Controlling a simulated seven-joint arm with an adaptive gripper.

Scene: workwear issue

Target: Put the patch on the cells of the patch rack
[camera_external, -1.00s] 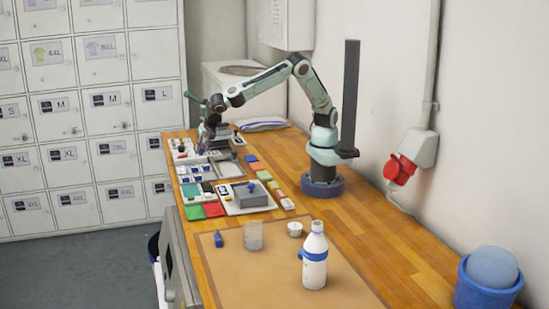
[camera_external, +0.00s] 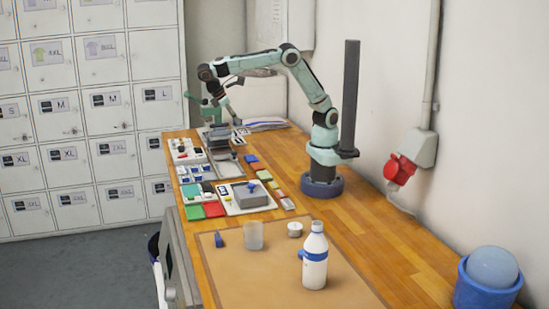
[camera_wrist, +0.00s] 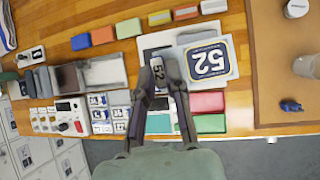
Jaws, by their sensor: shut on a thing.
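In the external view my gripper (camera_external: 217,138) is above the far part of the bench, and the patch is too small to make out there. The patch rack (camera_wrist: 109,106) seems to be the pale tray of small cells, several holding printed patches, lower left of the fingers. It also shows in the external view (camera_external: 196,172). My gripper is apart from it.
Coloured blocks (camera_wrist: 103,35) line the wall side of the trays. Red and green flat pieces (camera_wrist: 207,102) lie near the front edge. A white bottle (camera_external: 314,260), a clear cup (camera_external: 253,236) and a blue item (camera_external: 219,239) stand on the brown mat. Bare wood is on the wall side.

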